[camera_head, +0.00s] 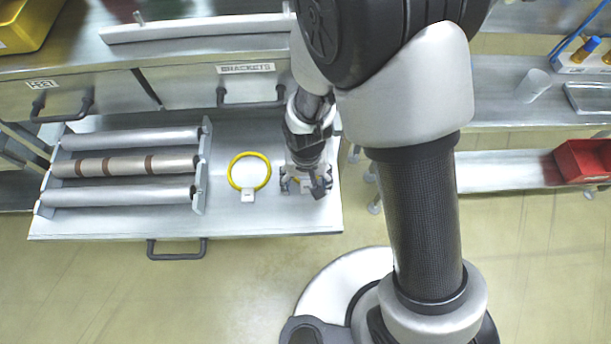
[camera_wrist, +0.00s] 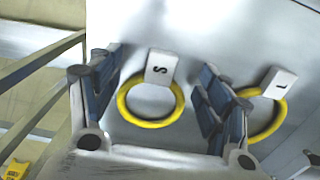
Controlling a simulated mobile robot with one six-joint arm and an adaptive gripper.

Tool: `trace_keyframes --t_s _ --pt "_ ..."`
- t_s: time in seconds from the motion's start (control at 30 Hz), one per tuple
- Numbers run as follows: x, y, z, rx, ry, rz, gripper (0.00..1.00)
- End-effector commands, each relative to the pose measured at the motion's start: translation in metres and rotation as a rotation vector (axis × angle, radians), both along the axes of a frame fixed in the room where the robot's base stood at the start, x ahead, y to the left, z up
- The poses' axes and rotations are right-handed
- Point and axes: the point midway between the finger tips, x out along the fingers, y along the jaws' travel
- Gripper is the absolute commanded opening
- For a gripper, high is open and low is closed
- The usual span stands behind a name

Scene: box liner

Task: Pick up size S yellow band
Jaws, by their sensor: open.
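The size S yellow band (camera_wrist: 122,106) is a ring with a white tag marked "S" (camera_wrist: 162,68). In the wrist view it lies flat on the metal surface, framed between the two fingers of my gripper (camera_wrist: 160,88). My gripper is open, empty and above the band; the exact height is unclear. In the head view my gripper (camera_head: 305,186) covers most of this band, with only a trace of yellow showing. A second yellow band (camera_wrist: 272,126), tagged "L", lies beside it; it appears left of my gripper in the head view (camera_head: 249,154).
The bands lie in an open metal drawer (camera_head: 270,222). A rack of rollers (camera_head: 125,166) stands at the drawer's left. The closed drawer marked "BRACKETS" (camera_head: 240,90) is behind. A red bin (camera_head: 582,161) sits far right. Bare drawer surface surrounds the bands.

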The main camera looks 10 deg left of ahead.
Motion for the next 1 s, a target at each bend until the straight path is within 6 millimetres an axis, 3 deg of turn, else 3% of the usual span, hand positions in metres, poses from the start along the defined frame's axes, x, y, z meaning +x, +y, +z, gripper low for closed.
trace_keyframes --t_s 0.27,1.0 --pt "0.0008 0.0002 -0.0059 0.001 -0.002 0.000 0.71" --pt "0.0010 0.0002 -0.0059 0.001 -0.002 0.000 0.21"
